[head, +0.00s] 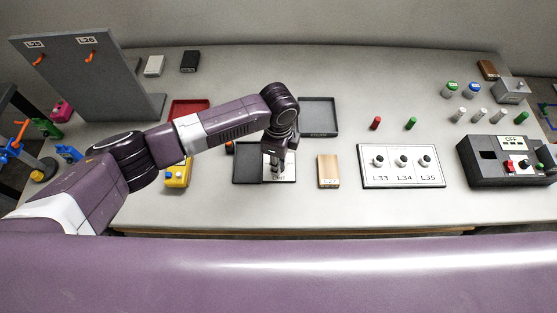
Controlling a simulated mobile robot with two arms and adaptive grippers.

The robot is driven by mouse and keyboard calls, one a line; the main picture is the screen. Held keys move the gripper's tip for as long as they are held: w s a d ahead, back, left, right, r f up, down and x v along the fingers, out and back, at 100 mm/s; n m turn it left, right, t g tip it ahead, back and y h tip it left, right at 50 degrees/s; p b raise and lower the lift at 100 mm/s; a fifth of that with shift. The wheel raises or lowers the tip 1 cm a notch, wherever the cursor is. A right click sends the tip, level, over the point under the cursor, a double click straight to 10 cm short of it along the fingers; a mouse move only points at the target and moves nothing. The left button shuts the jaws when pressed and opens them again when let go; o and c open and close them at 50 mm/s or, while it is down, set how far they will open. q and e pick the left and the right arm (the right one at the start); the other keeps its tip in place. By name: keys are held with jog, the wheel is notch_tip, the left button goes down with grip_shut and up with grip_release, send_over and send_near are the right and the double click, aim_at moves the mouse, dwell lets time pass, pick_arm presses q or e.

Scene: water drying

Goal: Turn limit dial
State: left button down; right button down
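A small white panel (290,170) with a partly readable label, seemingly "LIMIT", lies near the front middle of the table. My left gripper (276,171) points down over this panel, its fingers small and dark in the view. The limit dial itself is hidden or cannot be told apart from the fingertips. I cannot tell whether the fingers touch it or are closed on it. My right gripper is not in view.
A dark tray (243,173) adjoins the panel at left, and a wooden block (328,171) stands close at right. Further right are a white board (372,179) with L33, L34 and L35 knobs, and a black device (480,172) reading OFF. A grey tray (320,117) lies behind.

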pick_arm(q)
jog(key=shift+m, duration=0.4)
jog(key=c, duration=1.7)
grip_release()
jog(key=shift+o, duration=0.2)
notch_tip(320, 180, up, 12)
